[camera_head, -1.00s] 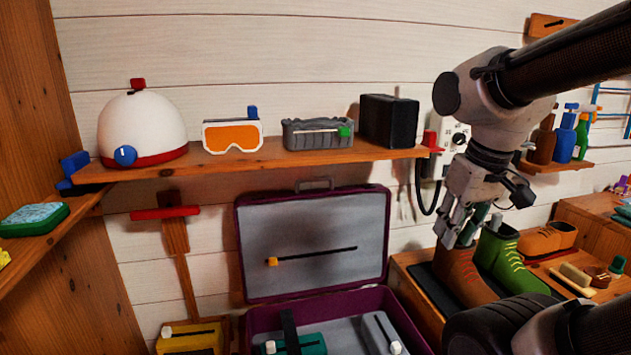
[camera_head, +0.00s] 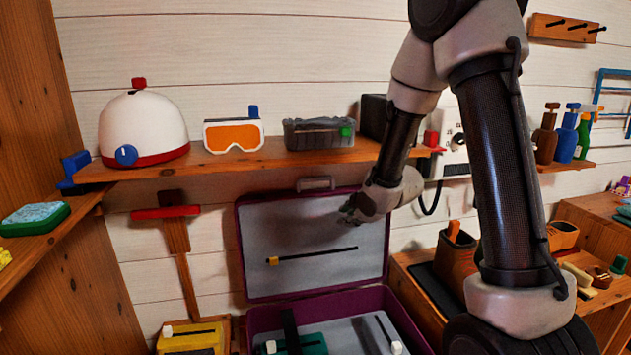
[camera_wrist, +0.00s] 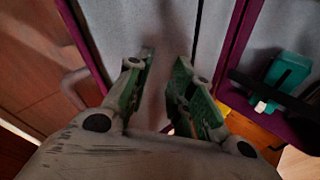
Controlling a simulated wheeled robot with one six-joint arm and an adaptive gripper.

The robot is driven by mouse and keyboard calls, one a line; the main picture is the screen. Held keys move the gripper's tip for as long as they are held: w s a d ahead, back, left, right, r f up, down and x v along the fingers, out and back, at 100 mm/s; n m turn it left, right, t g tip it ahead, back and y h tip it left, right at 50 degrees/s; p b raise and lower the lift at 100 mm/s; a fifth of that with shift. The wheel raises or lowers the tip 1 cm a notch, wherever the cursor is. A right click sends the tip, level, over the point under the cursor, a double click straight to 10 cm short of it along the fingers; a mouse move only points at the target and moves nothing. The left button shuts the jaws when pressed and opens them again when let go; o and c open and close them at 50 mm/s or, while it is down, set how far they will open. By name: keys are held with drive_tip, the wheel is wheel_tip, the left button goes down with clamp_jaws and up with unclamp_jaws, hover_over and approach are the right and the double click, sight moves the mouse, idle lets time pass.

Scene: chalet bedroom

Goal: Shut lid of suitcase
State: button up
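The purple suitcase (camera_head: 262,318) stands open below the shelf. Its lid (camera_head: 300,236) is raised nearly upright near the wall, with a grey lining, a dark strap with a yellow end and a grey handle on its top edge. My gripper (camera_head: 350,212) is in front of the lid's upper right part, and the arm hides part of the lid's right edge. In the wrist view my gripper (camera_wrist: 160,88) has its two green-padded fingers apart with nothing between them. The grey lid lining (camera_wrist: 140,25) lies beyond the fingers; contact cannot be told.
A wooden shelf (camera_head: 225,165) above the lid holds a helmet (camera_head: 145,125), orange goggles (camera_head: 233,136), a grey case (camera_head: 318,134) and a black box (camera_head: 373,115). A teal item (camera_head: 302,345) lies in the suitcase base. Shoes (camera_head: 455,262) stand at right.

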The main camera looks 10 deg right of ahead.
sight(317, 180)
drive_tip(key=w+a+r+n+t+y, duration=0.35)
drive_tip(key=r+n, duration=0.25)
drive_tip(key=r, duration=0.4)
drive_tip(key=shift+t, duration=0.45)
drive_tip(key=x, duration=0.9)
drive_tip(key=shift+a+f, duration=0.15)
drive_tip(key=shift+s, duration=0.1)
clamp_jaws()
